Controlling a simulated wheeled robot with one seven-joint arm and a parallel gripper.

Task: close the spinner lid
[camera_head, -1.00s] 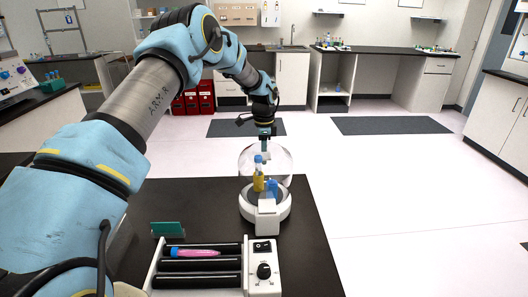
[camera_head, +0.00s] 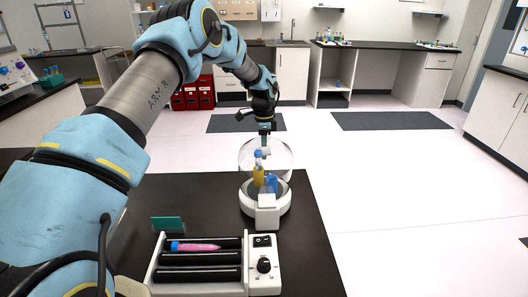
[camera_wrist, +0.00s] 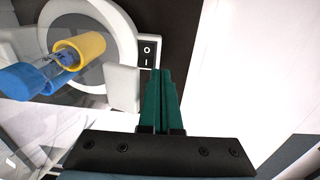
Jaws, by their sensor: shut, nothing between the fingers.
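The spinner (camera_head: 281,209) is a round white device on the black bench, with a clear dome lid (camera_head: 281,152) standing raised at its far side. Tubes with blue and yellow parts (camera_head: 259,174) stand in it; they also show in the wrist view (camera_wrist: 80,50). My gripper (camera_head: 265,149) is at the upper part of the lid, pointing down. In the wrist view its green fingers (camera_wrist: 160,98) are together with nothing between them, beside the white spinner body and its power switch (camera_wrist: 147,50). I cannot tell whether the fingers touch the lid.
A white tube roller (camera_head: 263,284) with a pink tube (camera_head: 195,246) sits at the bench front. A small green rack (camera_head: 167,224) stands behind it. The black bench (camera_head: 310,245) is clear right of the spinner, with open floor beyond.

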